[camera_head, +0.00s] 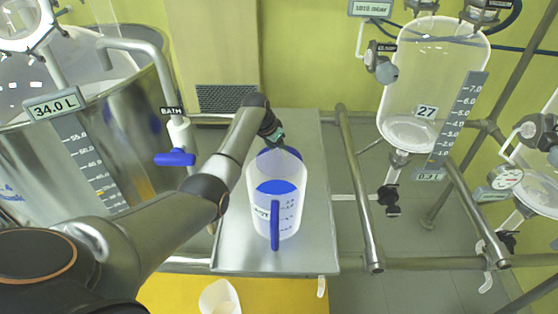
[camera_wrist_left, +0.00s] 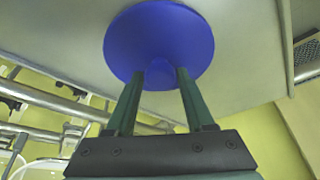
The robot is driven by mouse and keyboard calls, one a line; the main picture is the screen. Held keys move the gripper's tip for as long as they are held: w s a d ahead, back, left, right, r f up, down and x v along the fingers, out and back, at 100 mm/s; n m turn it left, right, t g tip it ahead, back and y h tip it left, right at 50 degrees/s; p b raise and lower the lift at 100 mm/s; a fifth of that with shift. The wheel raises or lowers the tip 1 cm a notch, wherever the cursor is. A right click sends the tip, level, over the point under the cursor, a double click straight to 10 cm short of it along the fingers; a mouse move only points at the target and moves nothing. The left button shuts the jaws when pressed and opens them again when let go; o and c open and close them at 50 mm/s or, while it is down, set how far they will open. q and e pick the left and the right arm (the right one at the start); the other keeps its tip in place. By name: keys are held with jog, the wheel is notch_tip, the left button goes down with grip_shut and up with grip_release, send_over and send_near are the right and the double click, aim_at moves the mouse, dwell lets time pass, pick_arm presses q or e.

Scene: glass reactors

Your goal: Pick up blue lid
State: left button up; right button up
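The blue lid (camera_wrist_left: 158,40) is a round disc with a short knob (camera_wrist_left: 160,76), seen close up in the left wrist view. In the head view the lid (camera_head: 281,154) shows just behind the clear jug, partly hidden by it and by my gripper. My left gripper (camera_wrist_left: 160,92) is at the lid, with one green finger on each side of the knob. The fingertips are very close to the knob; I cannot tell whether they touch it. In the head view my left gripper (camera_head: 276,140) points down over the lid. My right gripper is not in view.
A clear jug (camera_head: 262,213) with a blue handle and blue contents stands on the steel table (camera_head: 240,250), directly in front of the lid. A steel vessel (camera_head: 125,130) with a blue-handled tap is at left. A glass reactor (camera_head: 405,85) and metal rails (camera_head: 360,215) are at right.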

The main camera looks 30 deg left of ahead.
pick_arm(q)
grip_shut()
dwell(0.3)
